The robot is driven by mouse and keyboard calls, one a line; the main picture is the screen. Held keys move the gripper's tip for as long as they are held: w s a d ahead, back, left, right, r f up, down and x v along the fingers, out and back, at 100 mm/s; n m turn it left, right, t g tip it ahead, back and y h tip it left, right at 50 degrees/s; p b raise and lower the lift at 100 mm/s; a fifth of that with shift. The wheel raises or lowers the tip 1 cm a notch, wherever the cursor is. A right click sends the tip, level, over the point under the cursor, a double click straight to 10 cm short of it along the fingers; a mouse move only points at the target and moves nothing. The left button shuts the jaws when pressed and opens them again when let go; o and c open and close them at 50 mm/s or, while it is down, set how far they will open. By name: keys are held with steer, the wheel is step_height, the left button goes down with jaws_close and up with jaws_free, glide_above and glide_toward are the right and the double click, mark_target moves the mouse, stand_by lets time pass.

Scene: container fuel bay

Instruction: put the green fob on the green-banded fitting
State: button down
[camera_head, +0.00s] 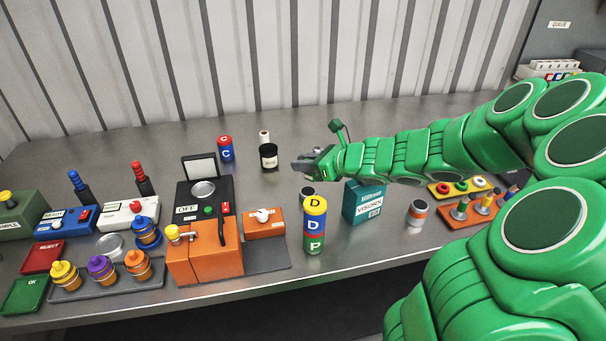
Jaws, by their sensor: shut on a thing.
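My gripper (302,166) is at the end of my green arm, above the middle of the bench, just right of a black jar. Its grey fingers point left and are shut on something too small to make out. I cannot pick out a green fob against my green arm. A yellow board (436,187) with several round coloured pieces lies behind the rack.
The black jar (269,157) stands left of the gripper. A stacked canister (314,225), a teal visors box (362,203) and an orange-banded cup (417,213) stand in front. Orange machines and several coloured jars crowd the left. The back middle of the bench is mostly clear.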

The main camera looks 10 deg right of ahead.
steer(key=shift+w+f, duration=0.85)
steer(key=shift+f, duration=1.7)
steer(key=shift+f, duration=0.1)
steer(key=c, duration=1)
jaws_free()
steer(key=shift+d, duration=0.1)
steer(key=shift+v, duration=6)
